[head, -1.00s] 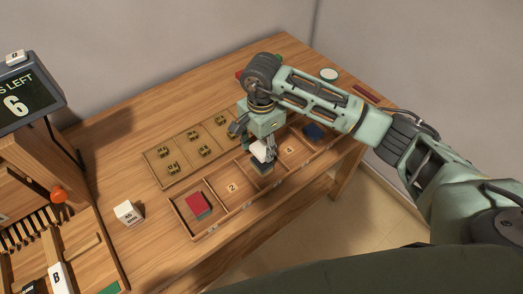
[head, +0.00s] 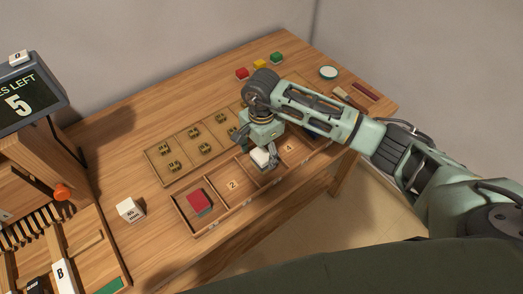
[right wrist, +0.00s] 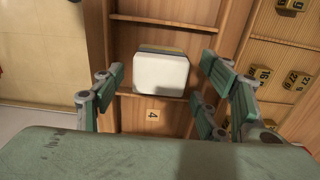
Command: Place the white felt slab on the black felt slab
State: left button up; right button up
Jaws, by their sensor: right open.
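The white felt slab (right wrist: 160,74) lies in a tray compartment beside the one marked 4, on top of a stack with a dark edge and a yellowish edge (right wrist: 162,50). The black felt slab cannot be told apart with certainty; the dark edge under the white slab may be it. In the head view the white slab (head: 262,158) shows below my right gripper (head: 262,150). In the right wrist view that gripper (right wrist: 160,92) is open, its fingers on either side of the slab with gaps. My left gripper is out of view.
The wooden tray (head: 214,232) has numbered compartments; a red slab (head: 198,201) lies at its left end. Behind is a tray of brass number pieces (head: 192,131). Red, yellow and green blocks (head: 260,64) stand at the back. A white cube (head: 130,210) stands left.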

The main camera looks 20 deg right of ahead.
aim_at(261, 154)
jog(key=shift+r, duration=0.15)
jog(key=shift+w+r, duration=0.1)
jog(key=shift+r, duration=0.15)
notch_tip(261, 154, up, 12)
jog(key=b, duration=0.3)
jog(key=shift+f, duration=0.25)
